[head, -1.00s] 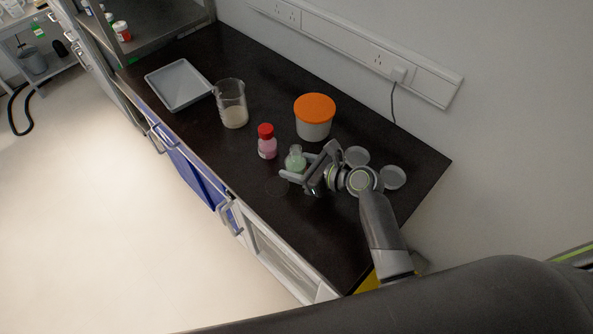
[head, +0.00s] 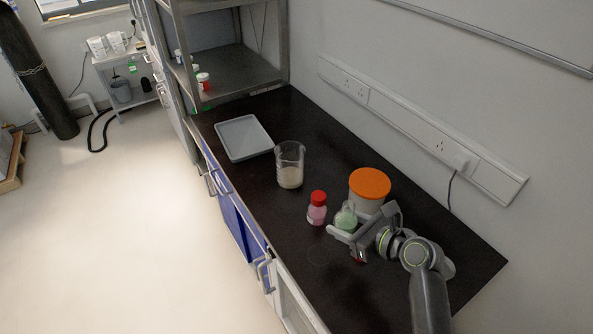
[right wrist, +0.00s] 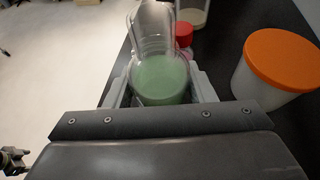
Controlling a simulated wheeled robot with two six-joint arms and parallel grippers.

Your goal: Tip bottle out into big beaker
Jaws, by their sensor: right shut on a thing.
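The big beaker (head: 290,176) is clear glass with a cream-coloured content low in it. It stands upright on the dark counter, left of and beyond my right gripper (head: 347,226). That gripper is shut on a clear bottle (head: 345,215) with green content. In the right wrist view, the bottle (right wrist: 160,80) sits between the two fingers and its neck has no cap. It looks close to upright and appears held above the counter.
A pink bottle with a red cap (head: 317,208) stands between the held bottle and the beaker. A white tub with an orange lid (head: 370,184) stands just behind my gripper. A grey tray (head: 243,138) lies beyond the beaker. The counter's front edge is at the left.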

